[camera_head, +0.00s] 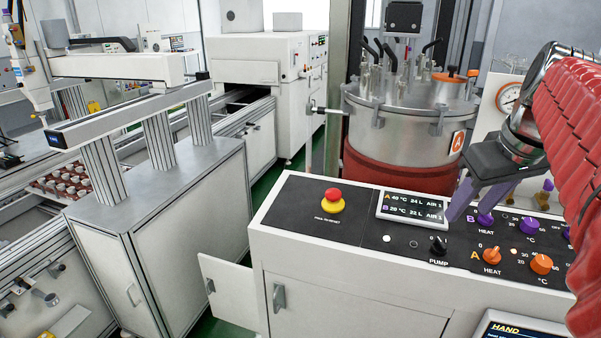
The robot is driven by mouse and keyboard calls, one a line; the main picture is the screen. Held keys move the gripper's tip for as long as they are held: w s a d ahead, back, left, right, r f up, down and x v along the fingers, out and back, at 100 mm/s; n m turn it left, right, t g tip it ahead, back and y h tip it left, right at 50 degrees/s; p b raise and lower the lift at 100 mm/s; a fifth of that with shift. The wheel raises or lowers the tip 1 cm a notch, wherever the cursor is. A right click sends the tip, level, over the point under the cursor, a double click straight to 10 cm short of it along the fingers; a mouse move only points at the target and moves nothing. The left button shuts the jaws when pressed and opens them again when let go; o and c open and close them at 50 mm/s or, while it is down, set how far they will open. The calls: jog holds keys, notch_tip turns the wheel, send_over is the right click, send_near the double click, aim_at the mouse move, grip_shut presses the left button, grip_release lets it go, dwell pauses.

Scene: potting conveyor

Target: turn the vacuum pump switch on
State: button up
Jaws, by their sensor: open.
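A black rotary switch labelled PUMP (438,246) sits on the dark top of the control console (335,250), with a small dark spot and a white light to its left. The fine position of its pointer is too small to read. My gripper (470,205) reaches in from the right, its purple fingers pointing down and apart, with nothing seen between them. It is above and right of the PUMP switch in the picture, near the purple HEAT knob (485,219). Its exact height over the panel cannot be told.
Orange HEAT (492,256) and °C (541,264) knobs lie right of the PUMP switch. A small display (412,207) and a red emergency button (333,195) stand to the left. A steel vessel (408,125) stands behind the console. A cabinet door (228,290) hangs open.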

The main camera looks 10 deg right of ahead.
aim_at(442, 243)
jog(key=shift+f, duration=0.1)
jog(key=x, duration=1.3)
jog(key=shift+w+d+f, duration=0.1)
jog(key=shift+f, duration=0.2)
jog(key=c, duration=1.1)
